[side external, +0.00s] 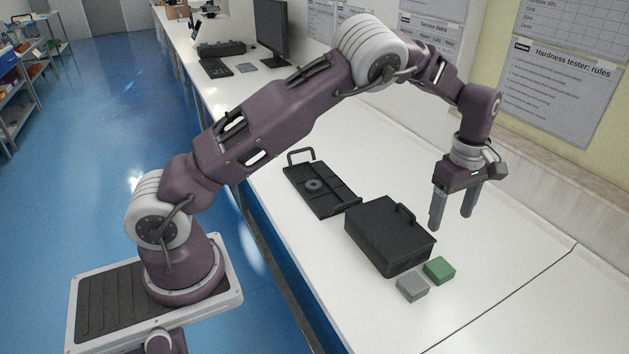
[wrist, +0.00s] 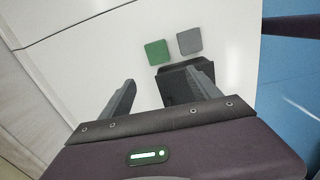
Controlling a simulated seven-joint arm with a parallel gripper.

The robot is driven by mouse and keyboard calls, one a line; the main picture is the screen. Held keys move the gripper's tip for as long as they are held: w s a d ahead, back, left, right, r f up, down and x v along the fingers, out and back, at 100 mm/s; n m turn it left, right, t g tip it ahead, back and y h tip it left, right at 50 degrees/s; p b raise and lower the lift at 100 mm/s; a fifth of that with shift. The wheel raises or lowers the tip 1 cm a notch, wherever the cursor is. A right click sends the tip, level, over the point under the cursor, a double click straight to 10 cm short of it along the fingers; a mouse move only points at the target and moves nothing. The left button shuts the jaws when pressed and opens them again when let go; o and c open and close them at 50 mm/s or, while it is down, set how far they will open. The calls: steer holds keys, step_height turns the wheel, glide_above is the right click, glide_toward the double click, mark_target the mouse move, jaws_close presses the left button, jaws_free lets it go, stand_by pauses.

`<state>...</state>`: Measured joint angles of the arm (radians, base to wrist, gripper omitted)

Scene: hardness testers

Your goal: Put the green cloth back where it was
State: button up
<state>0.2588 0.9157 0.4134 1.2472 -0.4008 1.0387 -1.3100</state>
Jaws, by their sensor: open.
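The green cloth (side external: 439,270) is a small folded block lying flat on the white bench, beside a similar grey block (side external: 412,287). Both also show in the wrist view, the green cloth (wrist: 157,52) left of the grey block (wrist: 190,41). A black case (side external: 389,236) with a top handle stands just behind them. My gripper (side external: 452,222) is open and empty, raised above the bench to the right of the case. In the wrist view my gripper's fingers (wrist: 163,88) are spread, with the cloth beyond them. The case (wrist: 186,80) is partly hidden by the right finger.
A flat black tray-like piece (side external: 322,189) with a handle lies on the bench behind the case. A monitor (side external: 272,30) and keyboard (side external: 215,68) stand farther back. The wall with posters runs along the right. The bench front right of the cloth is clear.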

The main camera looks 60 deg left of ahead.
steer(key=s+a+r+m+t+h, duration=0.1)
steer(key=s+a+r+m+t, duration=0.15)
steer(key=s+r+m, duration=1.2)
steer(key=s+r+m+t+y, duration=0.1)
steer(key=s+r+m+t, duration=0.2)
steer(key=s, duration=1.9)
steer(key=shift+a+r, duration=0.35)
steer(key=shift+r, duration=0.25)
